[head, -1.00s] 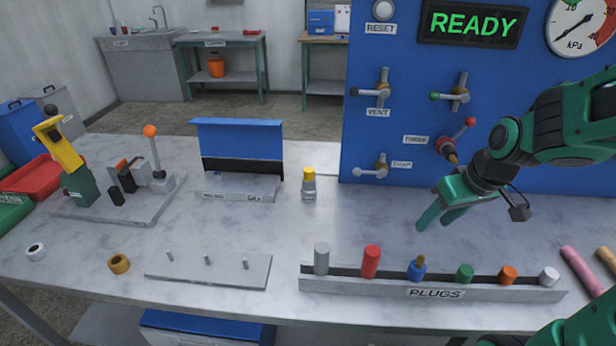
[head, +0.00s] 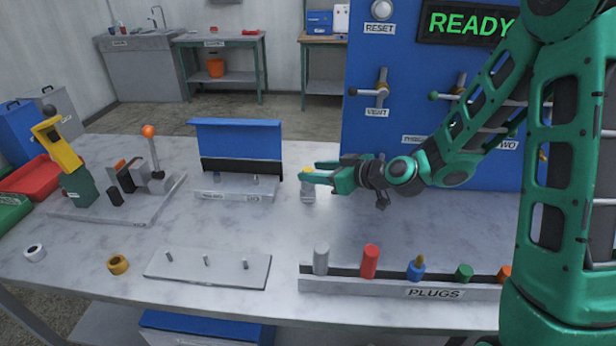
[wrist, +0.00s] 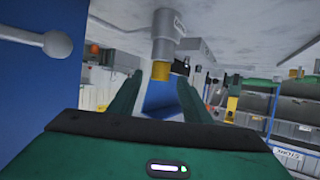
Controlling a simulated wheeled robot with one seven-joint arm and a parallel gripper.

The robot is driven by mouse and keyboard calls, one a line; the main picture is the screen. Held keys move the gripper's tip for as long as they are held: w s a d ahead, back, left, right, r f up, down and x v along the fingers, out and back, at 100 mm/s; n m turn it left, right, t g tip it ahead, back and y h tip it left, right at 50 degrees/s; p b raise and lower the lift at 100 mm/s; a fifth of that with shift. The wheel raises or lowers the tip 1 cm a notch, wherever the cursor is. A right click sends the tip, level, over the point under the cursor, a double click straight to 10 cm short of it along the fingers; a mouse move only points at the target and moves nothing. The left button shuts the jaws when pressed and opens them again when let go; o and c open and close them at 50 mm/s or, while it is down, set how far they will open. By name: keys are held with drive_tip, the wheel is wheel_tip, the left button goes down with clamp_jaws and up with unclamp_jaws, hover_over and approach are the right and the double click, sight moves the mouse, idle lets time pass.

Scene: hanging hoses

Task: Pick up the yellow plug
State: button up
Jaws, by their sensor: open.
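The yellow plug (head: 305,171) sits on top of an upright grey fitting (head: 308,190) on the table, left of the blue panel. My gripper (head: 313,172) is at the height of the plug, with its fingers pointing left, and partly covers it. In the wrist view, which is upside down, the yellow plug (wrist: 160,71) shows between my two open fingers (wrist: 160,78), near their tips. The fingers do not appear closed on it. I cannot tell exactly how far the plug lies between them.
A blue-backed stand (head: 237,140) is left of the fitting. The PLUGS rack (head: 400,288) with several coloured plugs is at the front. A plate with pegs (head: 207,268) lies front left. The blue panel (head: 365,130) with valves stands behind my arm.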

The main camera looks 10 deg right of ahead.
sight(304, 170)
drive_tip(key=shift+x, duration=3.65)
clamp_jaws()
